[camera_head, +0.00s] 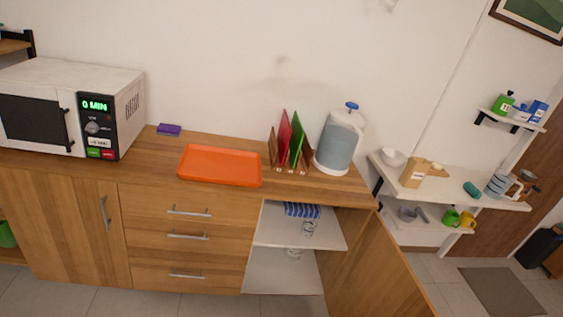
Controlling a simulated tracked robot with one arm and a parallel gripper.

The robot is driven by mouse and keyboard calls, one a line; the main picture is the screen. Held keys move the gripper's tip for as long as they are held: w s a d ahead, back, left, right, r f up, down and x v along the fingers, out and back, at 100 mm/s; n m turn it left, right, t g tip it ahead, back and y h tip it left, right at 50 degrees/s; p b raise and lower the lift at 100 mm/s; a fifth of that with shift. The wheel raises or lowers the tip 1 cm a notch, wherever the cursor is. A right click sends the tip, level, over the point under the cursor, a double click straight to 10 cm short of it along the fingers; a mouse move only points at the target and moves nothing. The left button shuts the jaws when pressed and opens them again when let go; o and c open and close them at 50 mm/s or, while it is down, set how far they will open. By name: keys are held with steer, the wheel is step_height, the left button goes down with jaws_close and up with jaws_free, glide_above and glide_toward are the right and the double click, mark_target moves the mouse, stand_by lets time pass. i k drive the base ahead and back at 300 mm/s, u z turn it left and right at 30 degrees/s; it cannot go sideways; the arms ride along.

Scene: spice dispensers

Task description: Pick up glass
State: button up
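A clear glass (308,228) stands on the upper white shelf inside the open cabinet, in the lower middle of the head view. A second clear glass-like item (294,254) shows faintly on the lower shelf, just under the upper shelf's edge. Both are small and far off, so their exact shape is hard to tell. A blue and white striped item (302,210) lies behind the upper glass. My gripper is not in view.
The cabinet door (385,265) swings out open at the right of the shelves. The wooden counter (150,165) above carries an orange tray (220,166), a rack with coloured boards (290,145), a water dispenser (339,140), a purple sponge-like block (169,129) and a microwave (70,105). Wall shelves (465,190) stand right.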

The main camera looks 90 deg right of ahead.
mark_target(310, 223)
steer(key=i, duration=1.65)
steer(key=z, duration=4.1)
steer(key=i, duration=1.05)
steer(key=u, duration=0.05)
